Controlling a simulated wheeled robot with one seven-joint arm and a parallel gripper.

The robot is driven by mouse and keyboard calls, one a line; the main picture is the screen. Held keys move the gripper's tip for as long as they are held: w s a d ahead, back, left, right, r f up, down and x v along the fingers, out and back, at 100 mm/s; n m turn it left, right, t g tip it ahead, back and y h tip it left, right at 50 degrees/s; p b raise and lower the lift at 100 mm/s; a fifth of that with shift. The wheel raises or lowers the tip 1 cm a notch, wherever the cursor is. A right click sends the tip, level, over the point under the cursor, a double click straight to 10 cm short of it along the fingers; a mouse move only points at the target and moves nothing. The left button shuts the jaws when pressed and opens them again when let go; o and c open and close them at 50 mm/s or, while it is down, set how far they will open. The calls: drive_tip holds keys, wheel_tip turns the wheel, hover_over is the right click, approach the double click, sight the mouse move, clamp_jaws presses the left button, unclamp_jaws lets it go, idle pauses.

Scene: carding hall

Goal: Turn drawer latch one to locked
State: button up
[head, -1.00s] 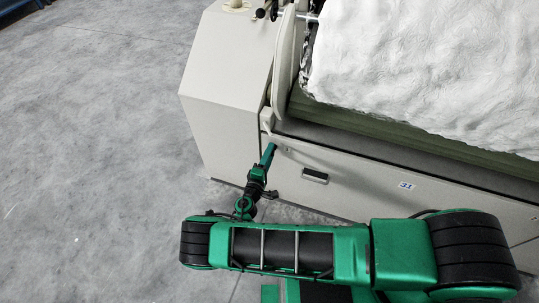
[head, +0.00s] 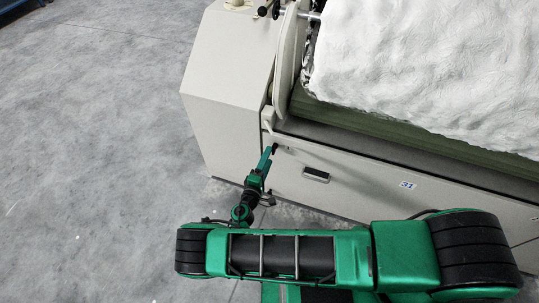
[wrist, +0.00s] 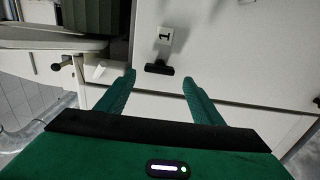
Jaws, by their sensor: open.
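The drawer latch is a small black bar (wrist: 160,69) on the pale panel, just below a white label marked 1 (wrist: 165,36) in the wrist view. The bar lies roughly crosswise in that picture. My gripper (wrist: 158,80) is open, with one green finger on each side of the latch and a clear gap to it on both sides. Whether the fingertips reach level with the latch in depth is hard to tell. In the head view my gripper (head: 270,153) is at the upper left of the front panel, and the latch is too small to read there.
The cream machine (head: 232,62) carries a large white fibre mass (head: 430,70) on top. A recessed dark handle (head: 316,174) and a 31 label (head: 407,185) are on the front panel. A pale lever (wrist: 98,70) is left of the fingers. The grey floor (head: 90,150) at left is clear.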

drive_tip(key=v, duration=0.7)
drive_tip(key=shift+s+a, duration=0.15)
drive_tip(key=shift+s, duration=0.1)
